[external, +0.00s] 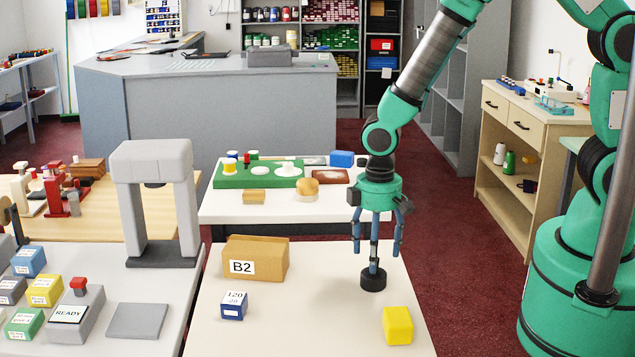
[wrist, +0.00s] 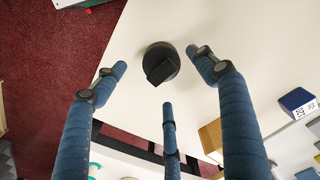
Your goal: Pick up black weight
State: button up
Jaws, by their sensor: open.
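The black weight (external: 373,279) is a short dark disc with a raised grip on top. It stands upright on the white table, right of the B2 box. In the wrist view the weight (wrist: 161,64) lies just beyond my fingertips, with a dark bar across its top. My gripper (external: 377,253) points straight down above the weight, its three blue fingers spread. In the wrist view my gripper (wrist: 163,80) is open and empty, with fingers to the left, right and below the weight. I cannot tell whether a fingertip touches the weight.
On the same table are a cardboard B2 box (external: 255,260), a small blue labelled block (external: 233,305) and a yellow cube (external: 397,325). Bare tabletop surrounds the weight. A second white table behind holds a green board (external: 230,181). A grey press-like stand (external: 158,200) is at left.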

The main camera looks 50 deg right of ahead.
jog(key=shift+a+f+b, duration=0.15)
jog(key=shift+f+b, duration=0.65)
jog(key=shift+f, duration=1.8)
grip_shut()
